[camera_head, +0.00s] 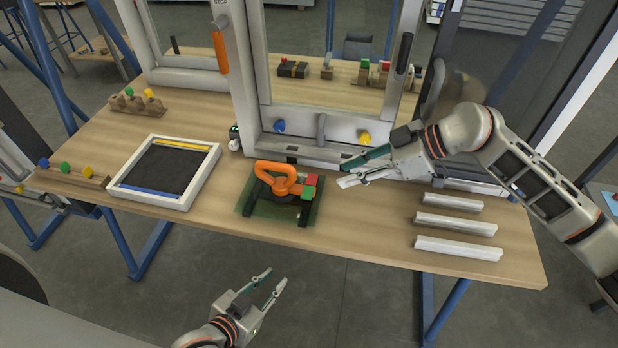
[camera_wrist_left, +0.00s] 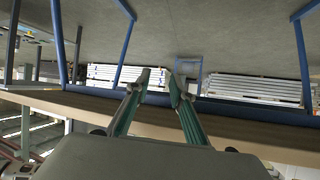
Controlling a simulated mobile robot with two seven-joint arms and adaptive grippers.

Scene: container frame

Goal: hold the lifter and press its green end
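The lifter (camera_head: 286,180) is an orange-handled tool with black parts, resting on a green transparent plate (camera_head: 250,208) near the middle of the table. At its right end are a red block (camera_head: 312,180) and a green block (camera_head: 308,193), the green one below the red. My right gripper (camera_head: 346,174) is open and empty just right of the lifter, apart from it, above the table. My left gripper (camera_head: 277,279) is open and empty in front of the table's front edge. In the left wrist view its fingers (camera_wrist_left: 158,82) are apart with nothing between them.
A white-framed black tray (camera_head: 207,163) lies left of the lifter. Several white bars (camera_head: 458,246) lie at the right. A large grey frame (camera_head: 245,90) with an orange handle (camera_head: 220,53) stands behind the lifter. Wooden holders with coloured knobs (camera_head: 75,172) sit at the left.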

